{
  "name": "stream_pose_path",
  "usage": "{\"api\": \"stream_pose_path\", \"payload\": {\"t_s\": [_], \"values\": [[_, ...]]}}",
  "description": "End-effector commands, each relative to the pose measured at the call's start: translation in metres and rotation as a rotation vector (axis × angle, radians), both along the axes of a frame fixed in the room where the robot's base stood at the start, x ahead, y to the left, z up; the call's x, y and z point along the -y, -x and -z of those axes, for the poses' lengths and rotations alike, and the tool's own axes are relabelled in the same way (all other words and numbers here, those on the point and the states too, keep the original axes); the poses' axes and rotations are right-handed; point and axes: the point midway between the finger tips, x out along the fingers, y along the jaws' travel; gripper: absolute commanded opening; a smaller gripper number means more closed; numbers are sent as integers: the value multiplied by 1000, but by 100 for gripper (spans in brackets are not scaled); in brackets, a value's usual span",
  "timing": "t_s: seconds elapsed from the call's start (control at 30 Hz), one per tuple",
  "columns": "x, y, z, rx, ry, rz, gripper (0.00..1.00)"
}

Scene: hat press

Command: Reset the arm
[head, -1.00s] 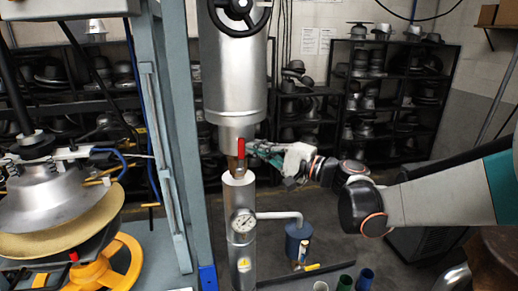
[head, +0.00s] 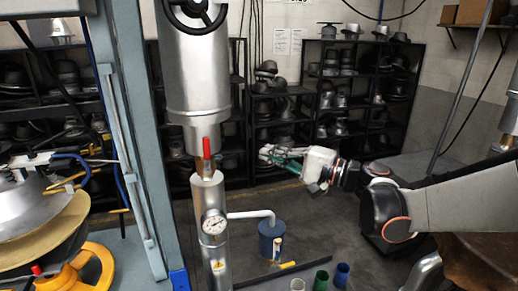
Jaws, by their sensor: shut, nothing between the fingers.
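My gripper (head: 268,155) is at the end of my arm, which reaches in from the right edge of the head view. Its fingers point left and look closed and empty. It hangs in the air to the right of the red valve handle (head: 207,148), apart from it. The handle stands upright on the pipe between the large metal cylinder (head: 198,80) and the lower pipe (head: 208,195).
A pressure gauge (head: 214,225) sits on the lower pipe. A blue canister (head: 271,238) and several cups, one green (head: 321,280), stand below the arm. The hat press (head: 45,215) is at left. Shelves (head: 345,90) of hat forms line the back wall.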

Motion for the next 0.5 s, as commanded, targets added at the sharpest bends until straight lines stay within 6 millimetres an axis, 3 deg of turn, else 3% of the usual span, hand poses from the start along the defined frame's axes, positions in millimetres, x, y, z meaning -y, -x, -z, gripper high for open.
{"api": "stream_pose_path", "payload": {"t_s": [0.17, 0.33, 0.5], "values": [[-6, 19, 28, -15, 115, 7, 0], [-10, 59, 85, -34, 366, 24, 0], [1, 103, 145, -36, 636, 41, 0]]}}
